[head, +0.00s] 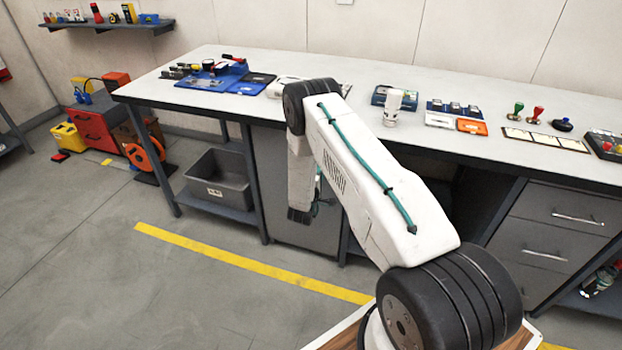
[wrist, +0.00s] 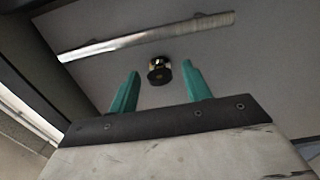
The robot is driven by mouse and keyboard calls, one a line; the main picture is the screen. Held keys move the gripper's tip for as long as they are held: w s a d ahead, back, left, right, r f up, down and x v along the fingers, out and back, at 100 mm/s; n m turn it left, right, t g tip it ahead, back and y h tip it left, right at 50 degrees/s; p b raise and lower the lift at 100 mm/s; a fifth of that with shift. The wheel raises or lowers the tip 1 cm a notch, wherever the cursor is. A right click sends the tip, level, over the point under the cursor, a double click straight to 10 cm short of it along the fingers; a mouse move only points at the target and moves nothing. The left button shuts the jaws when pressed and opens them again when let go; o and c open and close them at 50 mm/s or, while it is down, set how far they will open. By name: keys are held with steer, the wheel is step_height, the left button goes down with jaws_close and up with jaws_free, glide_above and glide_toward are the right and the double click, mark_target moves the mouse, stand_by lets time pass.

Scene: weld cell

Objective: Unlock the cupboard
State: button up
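The cupboard (head: 291,226) is a grey door under the workbench, partly hidden behind my arm in the head view. In the wrist view its grey door face (wrist: 232,65) fills much of the picture. A round dark and brass knob or key (wrist: 158,70) stands out from the door, below a long metal handle bar (wrist: 150,37). I cannot tell whether it is a key in a lock. My gripper (wrist: 160,82) has two teal fingers spread apart, one on each side of this piece in the picture. They appear not to touch it.
The white-topped workbench (head: 390,72) runs above the cupboard. A grey bin (head: 217,181) sits on the low shelf to its left. Drawers (head: 557,218) are at the right. The floor to the left, around the yellow line (head: 240,258), is clear.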

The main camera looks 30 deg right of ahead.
steer(key=v, duration=0.7)
steer(key=shift+s+a, duration=0.25)
steer(key=shift+a, duration=0.1)
